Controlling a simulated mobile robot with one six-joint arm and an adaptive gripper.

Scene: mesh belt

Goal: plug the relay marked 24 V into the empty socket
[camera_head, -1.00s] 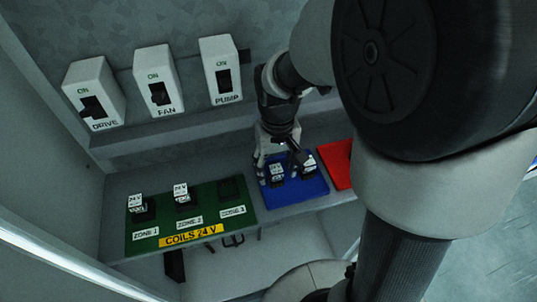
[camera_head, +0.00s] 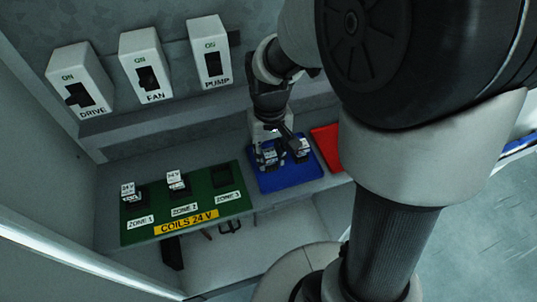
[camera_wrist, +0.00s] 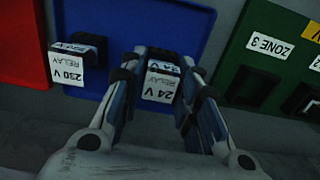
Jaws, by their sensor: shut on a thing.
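The 24 V relay (camera_wrist: 161,82), a dark block with a white label, is between the fingers of my gripper (camera_wrist: 160,95) in the wrist view. My gripper is shut on it. In the head view my gripper (camera_head: 269,150) is over the blue tray (camera_head: 291,181), with the relay low at the tray; I cannot tell whether it touches it. The empty socket at ZONE 3 (camera_head: 221,178) is on the green COILS 24 V board (camera_head: 150,216), left of the tray. It also shows in the wrist view (camera_wrist: 253,87). Relays marked 24 V stand at ZONE 1 (camera_head: 128,191) and ZONE 2 (camera_head: 175,182).
The 230 V relay (camera_wrist: 76,62) stands on the blue tray beside my gripper. A red tray (camera_head: 328,145) lies right of the blue one. DRIVE (camera_head: 80,82), FAN (camera_head: 146,68) and PUMP (camera_head: 211,53) switch boxes are on the wall behind the shelf.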

